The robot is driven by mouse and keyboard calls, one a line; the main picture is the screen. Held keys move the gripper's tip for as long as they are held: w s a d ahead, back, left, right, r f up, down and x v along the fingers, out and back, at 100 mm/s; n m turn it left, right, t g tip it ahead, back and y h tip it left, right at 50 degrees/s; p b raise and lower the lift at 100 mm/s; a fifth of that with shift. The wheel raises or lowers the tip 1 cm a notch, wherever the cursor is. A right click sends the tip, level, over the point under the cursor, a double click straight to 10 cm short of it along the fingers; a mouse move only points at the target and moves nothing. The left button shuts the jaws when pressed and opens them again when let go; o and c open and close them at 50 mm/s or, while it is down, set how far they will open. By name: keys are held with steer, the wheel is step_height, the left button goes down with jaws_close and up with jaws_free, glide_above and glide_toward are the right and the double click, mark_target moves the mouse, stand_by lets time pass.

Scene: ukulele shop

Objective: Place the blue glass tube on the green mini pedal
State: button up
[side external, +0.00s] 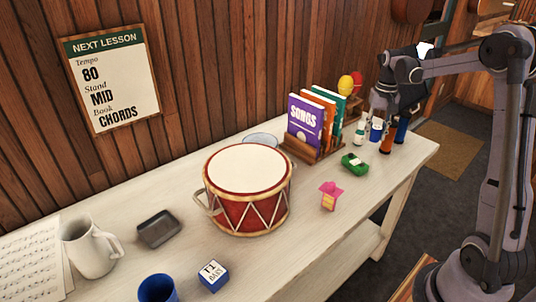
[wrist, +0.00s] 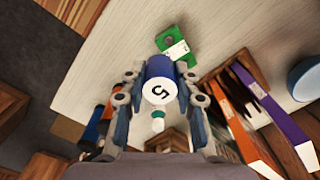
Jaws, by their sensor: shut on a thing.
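My gripper (side external: 378,112) is shut on a blue cylinder with a white face marked 5, which I take as the blue glass tube (side external: 376,130). In the wrist view the tube (wrist: 160,84) sits between the two fingertips (wrist: 160,78). Whether its lower end clears the table is unclear. The green mini pedal (side external: 354,163) lies on the table in front of the book rack, apart from the tube. In the wrist view the pedal (wrist: 176,45), with a white patch, shows just beyond the tube.
A small green-and-white bottle (side external: 360,133) stands beside the tube. An orange cylinder (side external: 387,137) and a darker blue one (side external: 402,130) stand to its right. The book rack (side external: 318,150) stands behind the pedal. A pink-and-yellow item (side external: 330,195) and a red drum (side external: 247,190) are nearer the front.

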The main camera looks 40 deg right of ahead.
steer(key=s+d+r, duration=0.1)
steer(key=s+d, duration=0.3)
steer(key=s, duration=0.2)
glide_above(356, 160)
steer(key=shift+n, duration=0.3)
step_height(356, 160, down, 6)
steer(key=shift+a+f, duration=0.15)
steer(key=shift+f, duration=2.1)
steer(key=shift+f, duration=0.4)
steer(key=o, duration=1)
